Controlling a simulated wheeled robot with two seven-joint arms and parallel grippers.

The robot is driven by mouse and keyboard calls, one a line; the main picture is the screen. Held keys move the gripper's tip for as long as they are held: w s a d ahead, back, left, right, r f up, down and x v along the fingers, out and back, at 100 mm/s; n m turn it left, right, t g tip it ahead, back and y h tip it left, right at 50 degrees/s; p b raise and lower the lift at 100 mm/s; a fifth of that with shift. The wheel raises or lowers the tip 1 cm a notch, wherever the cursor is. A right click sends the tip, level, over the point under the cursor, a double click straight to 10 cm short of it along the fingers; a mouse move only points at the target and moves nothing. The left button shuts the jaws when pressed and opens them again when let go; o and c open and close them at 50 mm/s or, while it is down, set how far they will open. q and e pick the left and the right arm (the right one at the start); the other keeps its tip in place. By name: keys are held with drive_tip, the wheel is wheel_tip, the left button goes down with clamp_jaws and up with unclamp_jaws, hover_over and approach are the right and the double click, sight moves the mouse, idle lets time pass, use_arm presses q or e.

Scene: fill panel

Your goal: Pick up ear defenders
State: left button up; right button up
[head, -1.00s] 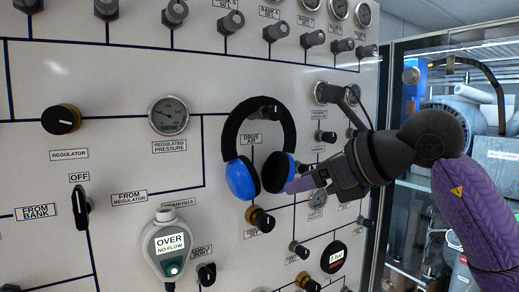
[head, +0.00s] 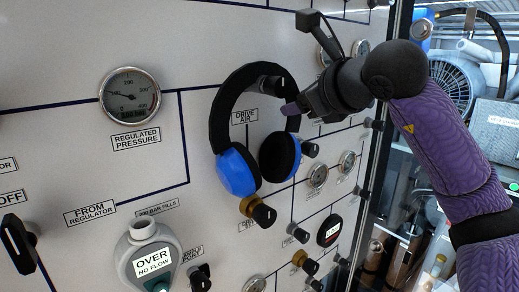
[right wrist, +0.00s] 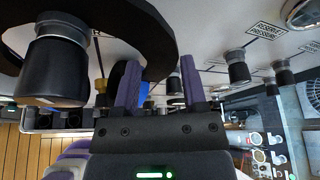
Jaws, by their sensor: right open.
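The ear defenders (head: 236,165) have blue cups and a black headband. In the head view they hang on the panel, with the band over a black knob (head: 275,84) and the cups below. My right gripper (head: 290,107) is at the right side of the headband; one purple fingertip shows there, and the other is hidden. In the right wrist view the right gripper (right wrist: 160,75) has its two purple fingers apart, with nothing clearly held between them. The black headband (right wrist: 150,30) curves past the left finger; I cannot tell whether they touch. My left gripper is out of view.
The upright panel (head: 60,100) carries a pressure gauge (head: 130,95), several knobs and a grey device reading OVER (head: 150,258). A knob (head: 262,212) sits just below the cups. A glass-fronted cabinet with equipment (head: 450,85) stands at the right.

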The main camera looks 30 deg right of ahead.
drive_tip(key=x, duration=0.2)
drive_tip(key=shift+w, duration=0.25)
drive_tip(key=shift+s, duration=0.1)
drive_tip(key=shift+c, duration=0.8)
clamp_jaws()
